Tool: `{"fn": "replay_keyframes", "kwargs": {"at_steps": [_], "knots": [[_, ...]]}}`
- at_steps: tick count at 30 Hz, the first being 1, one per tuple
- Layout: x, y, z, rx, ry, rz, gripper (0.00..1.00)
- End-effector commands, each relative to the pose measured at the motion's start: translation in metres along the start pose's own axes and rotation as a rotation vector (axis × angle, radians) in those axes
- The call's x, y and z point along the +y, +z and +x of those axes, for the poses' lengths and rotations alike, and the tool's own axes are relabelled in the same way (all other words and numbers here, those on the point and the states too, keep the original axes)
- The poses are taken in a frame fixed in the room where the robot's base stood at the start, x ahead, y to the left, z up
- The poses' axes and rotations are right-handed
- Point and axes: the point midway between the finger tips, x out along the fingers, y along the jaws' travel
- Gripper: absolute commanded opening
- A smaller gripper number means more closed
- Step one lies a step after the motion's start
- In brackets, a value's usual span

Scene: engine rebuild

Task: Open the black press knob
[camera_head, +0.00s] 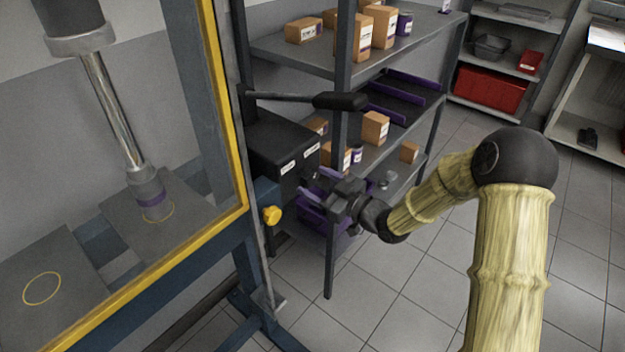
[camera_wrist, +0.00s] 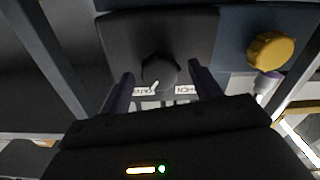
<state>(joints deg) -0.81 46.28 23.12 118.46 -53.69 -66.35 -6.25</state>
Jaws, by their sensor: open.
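The black press knob (camera_wrist: 159,70) is round with a small white pointer mark. It sits on the dark face of a control box, above two white labels in the wrist view. My gripper (camera_wrist: 164,84) is open, with one purple finger on each side of the knob in that picture. Whether the fingers touch the knob cannot be told. In the head view my gripper (camera_head: 314,190) is close to the front of the black box (camera_head: 280,143); the knob is hard to make out there among the dark fingers.
A yellow knob (camera_wrist: 270,50) is to the right of the black one; it also shows in the head view (camera_head: 272,215). A black lever handle (camera_head: 340,101) extends above the box. A shelf post (camera_head: 338,135) stands close to my gripper. Open floor (camera_head: 420,285) lies in front.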

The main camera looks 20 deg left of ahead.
Motion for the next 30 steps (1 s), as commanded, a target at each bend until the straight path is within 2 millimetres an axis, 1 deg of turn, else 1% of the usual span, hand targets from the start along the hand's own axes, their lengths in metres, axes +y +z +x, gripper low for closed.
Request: {"fn": "replay_keyframes", "kwargs": {"at_steps": [1, 5, 13, 14, 15, 17, 18, 20, 21, 30], "knots": [[0.000, 0.000, 0.007, 0.000, -0.001, 0.001, 0.63], [0.000, 0.000, 0.016, 0.000, 0.000, 0.001, 0.63], [0.000, 0.000, 0.018, -0.001, 0.001, 0.001, 0.63], [0.000, 0.000, 0.018, -0.001, 0.001, 0.001, 0.61], [0.000, 0.000, 0.018, -0.001, 0.001, 0.001, 0.53], [0.000, 0.000, 0.018, -0.001, 0.001, 0.001, 0.41], [0.000, 0.000, 0.018, -0.001, 0.001, 0.001, 0.34], [0.000, 0.000, 0.017, -0.001, 0.001, 0.001, 0.22], [0.000, 0.000, 0.017, -0.001, 0.001, 0.001, 0.18], [0.000, 0.002, 0.017, -0.001, 0.001, -0.021, 0.18]]}}
